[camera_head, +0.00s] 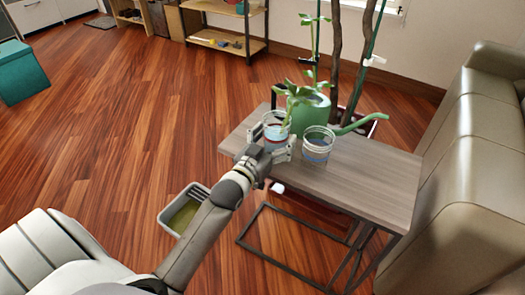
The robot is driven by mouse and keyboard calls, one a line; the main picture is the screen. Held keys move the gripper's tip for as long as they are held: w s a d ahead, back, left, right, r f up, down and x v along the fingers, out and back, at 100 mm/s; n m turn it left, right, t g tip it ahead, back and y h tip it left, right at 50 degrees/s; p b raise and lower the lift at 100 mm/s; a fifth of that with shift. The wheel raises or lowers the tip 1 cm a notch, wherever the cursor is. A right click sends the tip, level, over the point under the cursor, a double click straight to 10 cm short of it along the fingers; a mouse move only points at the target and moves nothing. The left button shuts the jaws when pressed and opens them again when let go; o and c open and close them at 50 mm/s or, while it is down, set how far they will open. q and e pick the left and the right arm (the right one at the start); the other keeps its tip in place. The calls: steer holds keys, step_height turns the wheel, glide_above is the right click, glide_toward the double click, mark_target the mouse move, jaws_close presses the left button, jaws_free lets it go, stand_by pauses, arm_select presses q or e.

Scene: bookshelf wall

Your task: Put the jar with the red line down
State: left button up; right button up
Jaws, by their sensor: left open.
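A clear jar with a reddish band (275,129) stands upright near the back left part of the small wooden side table (365,180). My left gripper (274,142) is open at the jar, with one finger at each side of it. The gripper hides the jar's lower part, so I cannot tell whether the fingers touch it. A second clear jar with a blue band (317,146) stands on the table just right of it. My right gripper does not show.
A green watering can (311,115) and a leafy plant (296,95) are behind the jars. A beige sofa (460,160) borders the table on the right. A grey bin (185,208) stands on the floor. The table's front right is clear.

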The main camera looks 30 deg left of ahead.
arm_select(q)
steer(key=s+p, duration=0.1)
steer(key=s, duration=1)
steer(key=s+d+f+m+g, duration=0.1)
steer(key=s+d+f+g, duration=0.25)
steer(key=f, duration=0.55)
steer(key=s+d+f+g, duration=0.25)
steer(key=f+g, duration=0.25)
steer(key=f, duration=0.4)
steer(key=s+d+f+g, duration=0.1)
steer(key=s+f+g, duration=0.2)
steer(key=s, duration=0.3)
steer(key=s+d+f+m+g, duration=0.1)
steer(key=s+f+g, duration=0.2)
steer(key=s, duration=0.4)
steer(key=shift+f, duration=0.9)
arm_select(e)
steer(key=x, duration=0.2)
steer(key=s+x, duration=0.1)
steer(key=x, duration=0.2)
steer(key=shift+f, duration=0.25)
arm_select(q)
steer(key=shift+g, duration=0.25)
